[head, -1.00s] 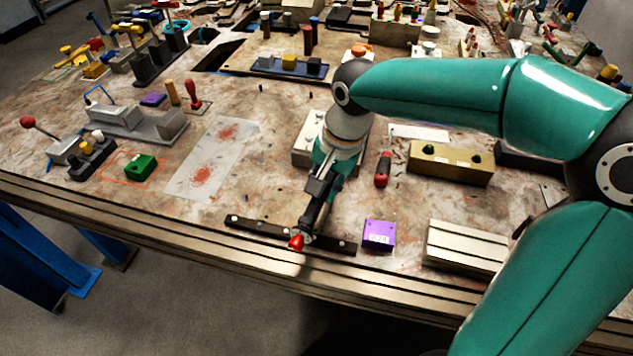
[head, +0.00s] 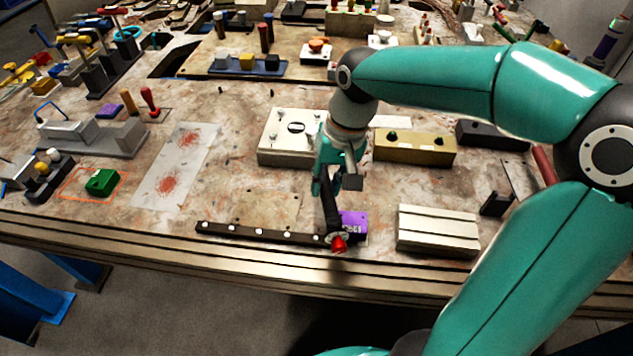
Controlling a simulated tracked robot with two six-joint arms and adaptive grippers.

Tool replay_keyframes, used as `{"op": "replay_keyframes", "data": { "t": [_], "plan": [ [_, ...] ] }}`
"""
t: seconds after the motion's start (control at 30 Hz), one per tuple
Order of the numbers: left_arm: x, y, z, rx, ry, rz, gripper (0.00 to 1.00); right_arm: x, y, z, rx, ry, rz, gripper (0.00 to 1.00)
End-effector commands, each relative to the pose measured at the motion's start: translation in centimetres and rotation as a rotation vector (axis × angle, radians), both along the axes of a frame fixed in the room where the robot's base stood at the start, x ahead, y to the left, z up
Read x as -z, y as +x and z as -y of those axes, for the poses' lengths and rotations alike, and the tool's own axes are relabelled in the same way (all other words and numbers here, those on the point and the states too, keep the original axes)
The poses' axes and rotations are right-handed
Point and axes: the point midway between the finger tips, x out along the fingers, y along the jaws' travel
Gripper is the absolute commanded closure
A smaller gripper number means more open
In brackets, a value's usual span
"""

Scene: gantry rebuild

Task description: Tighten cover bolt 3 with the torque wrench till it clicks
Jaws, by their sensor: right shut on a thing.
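My right gripper (head: 330,185) is shut on a black tool (head: 331,215) with a red end (head: 338,244); it looks like the torque wrench. The tool points down toward the front table edge. Its red end overlaps the right end of a black bar (head: 250,231) with several pale round spots along it; I cannot tell whether they touch. A cream block (head: 283,150) with round fittings on top stands behind the gripper, partly hidden by it. I cannot tell which fitting is cover bolt 3. My left gripper is not in view.
A purple block (head: 355,224) sits right behind the tool. A grooved grey block (head: 437,231) stands to the right, a brass-coloured block (head: 415,149) behind. A green block (head: 102,182) and a stained pale sheet (head: 172,170) lie left. The table's front edge (head: 200,262) is close.

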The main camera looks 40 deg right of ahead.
Motion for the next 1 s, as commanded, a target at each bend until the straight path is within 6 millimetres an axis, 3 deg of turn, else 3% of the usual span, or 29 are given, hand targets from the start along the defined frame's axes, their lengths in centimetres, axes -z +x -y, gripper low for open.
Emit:
{"op": "replay_keyframes", "data": {
  "t": [0.53,1.0],
  "plan": [
    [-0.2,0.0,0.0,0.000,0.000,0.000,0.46,0.0,-1.6,2.8,-0.207,0.003,-0.002,1.00],
    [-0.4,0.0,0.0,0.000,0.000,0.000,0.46,0.0,-0.6,0.9,-0.082,0.002,-0.002,1.00]
  ]
}}
